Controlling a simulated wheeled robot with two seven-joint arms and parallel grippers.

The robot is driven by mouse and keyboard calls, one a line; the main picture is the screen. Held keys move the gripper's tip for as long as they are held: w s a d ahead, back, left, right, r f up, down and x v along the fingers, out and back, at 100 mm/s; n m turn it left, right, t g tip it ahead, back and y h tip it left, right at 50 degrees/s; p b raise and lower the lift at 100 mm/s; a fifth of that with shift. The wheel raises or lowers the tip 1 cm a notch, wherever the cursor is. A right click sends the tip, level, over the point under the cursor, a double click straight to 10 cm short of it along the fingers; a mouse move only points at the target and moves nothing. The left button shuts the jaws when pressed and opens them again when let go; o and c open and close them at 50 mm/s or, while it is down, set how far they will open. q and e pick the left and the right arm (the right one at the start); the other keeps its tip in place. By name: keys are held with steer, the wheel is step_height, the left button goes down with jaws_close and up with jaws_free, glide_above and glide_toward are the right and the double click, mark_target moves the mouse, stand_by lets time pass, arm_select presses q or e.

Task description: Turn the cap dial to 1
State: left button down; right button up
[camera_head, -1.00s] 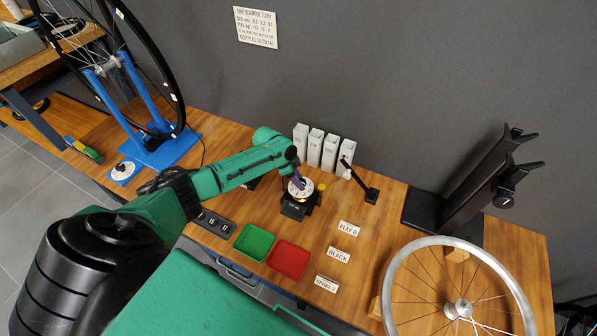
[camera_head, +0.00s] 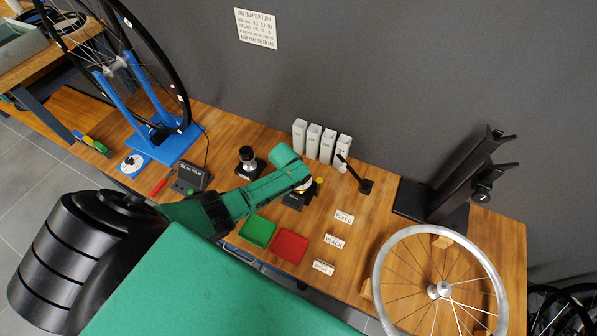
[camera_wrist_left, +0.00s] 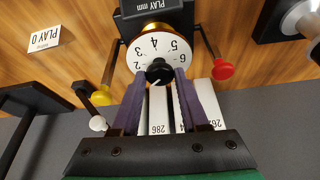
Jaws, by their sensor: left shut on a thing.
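The dial (camera_wrist_left: 146,52) is a white numbered disc with a black centre knob (camera_wrist_left: 158,70), under a black box marked PLAY mm (camera_wrist_left: 157,6) in the left wrist view. Numbers 2 to 6 show; the lower part of the disc is hidden by the knob and fingers. A pale mark shows on the knob's lower left edge; its exact reading is unclear. My left gripper (camera_wrist_left: 160,75) has its purple fingers on both sides of the knob and is shut on it. In the head view my green left hand covers most of the dial (camera_head: 306,189). My right gripper is not in view.
Yellow (camera_wrist_left: 101,96) and red (camera_wrist_left: 222,69) knobs flank the dial. White numbered boxes (camera_head: 313,140) stand behind it, with a black lever stand (camera_head: 365,187) to the right. Green (camera_head: 258,231) and red (camera_head: 291,246) trays lie in front. A spoked wheel (camera_head: 440,290) is front right.

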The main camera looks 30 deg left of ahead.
arm_select(q)
steer(key=shift+n, duration=0.5)
steer(key=shift+c, duration=2.1)
jaws_free()
steer(key=shift+r, duration=0.15)
steer(key=p+v, duration=0.4)
steer(key=v, duration=1)
steer(key=shift+s+d, duration=0.2)
steer(key=shift+d, duration=0.1)
